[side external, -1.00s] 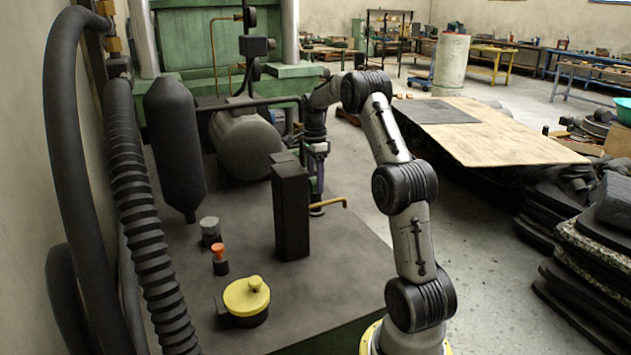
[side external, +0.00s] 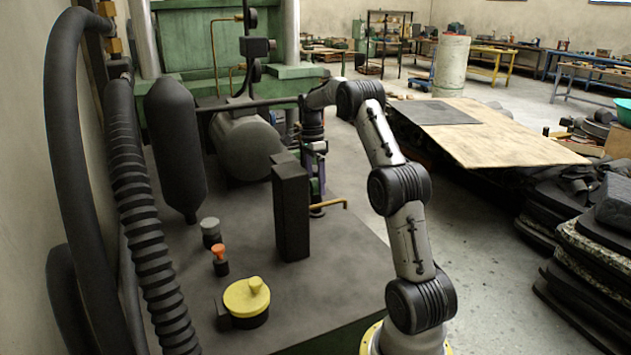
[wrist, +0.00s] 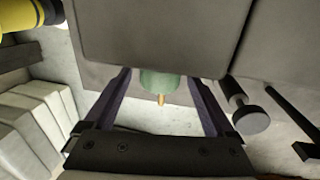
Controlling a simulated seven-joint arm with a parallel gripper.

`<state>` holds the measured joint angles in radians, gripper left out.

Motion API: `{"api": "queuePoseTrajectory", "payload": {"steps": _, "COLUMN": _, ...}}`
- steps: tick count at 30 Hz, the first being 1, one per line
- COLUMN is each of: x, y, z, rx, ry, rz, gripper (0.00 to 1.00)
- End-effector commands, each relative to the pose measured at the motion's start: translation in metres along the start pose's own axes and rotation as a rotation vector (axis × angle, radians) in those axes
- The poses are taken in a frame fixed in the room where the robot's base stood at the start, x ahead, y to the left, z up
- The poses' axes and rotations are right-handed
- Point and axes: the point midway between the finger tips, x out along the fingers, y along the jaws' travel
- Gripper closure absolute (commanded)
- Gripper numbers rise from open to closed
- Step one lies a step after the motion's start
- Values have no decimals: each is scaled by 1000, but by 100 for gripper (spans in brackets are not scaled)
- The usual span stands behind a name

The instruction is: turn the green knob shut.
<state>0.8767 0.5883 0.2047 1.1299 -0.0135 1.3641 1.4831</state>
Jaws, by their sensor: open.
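The green knob (wrist: 160,82) shows in the wrist view, partly hidden under a grey block, with a small orange-tan pointer (wrist: 161,99) sticking out towards the camera side. My gripper (wrist: 160,88) is open, with one dark purple finger on each side of the knob. Gaps show between the fingers and the knob; I cannot tell how deep the fingers reach. In the side view my gripper (side external: 317,178) points down just behind a tall dark box, and the green knob is hidden there.
The tall dark box (side external: 291,212) and a brass pipe (side external: 330,205) stand close to my gripper. A yellow-topped knob (side external: 246,298), an orange knob (side external: 219,255) and a grey-capped knob (side external: 210,229) are nearer the camera. A dark horizontal tank (side external: 240,145) lies behind.

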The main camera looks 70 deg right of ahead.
Motion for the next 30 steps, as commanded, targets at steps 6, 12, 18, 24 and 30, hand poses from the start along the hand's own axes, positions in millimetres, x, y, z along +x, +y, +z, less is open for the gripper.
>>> {"api": "queuePoseTrajectory", "payload": {"steps": 6, "x": -12, "y": -1, "z": 0, "rx": 0, "ry": 0, "rz": -3, "gripper": 10}}
{"api": "queuePoseTrajectory", "payload": {"steps": 12, "x": -51, "y": -2, "z": 0, "rx": 0, "ry": 1, "rz": -6, "gripper": 10}}
{"api": "queuePoseTrajectory", "payload": {"steps": 18, "x": -93, "y": -2, "z": 0, "rx": 0, "ry": 0, "rz": -4, "gripper": 10}}
{"api": "queuePoseTrajectory", "payload": {"steps": 24, "x": -122, "y": -2, "z": 0, "rx": 0, "ry": 0, "rz": -2, "gripper": 10}}
{"api": "queuePoseTrajectory", "payload": {"steps": 30, "x": -135, "y": 0, "z": 0, "rx": 0, "ry": 0, "rz": 0, "gripper": 10}}
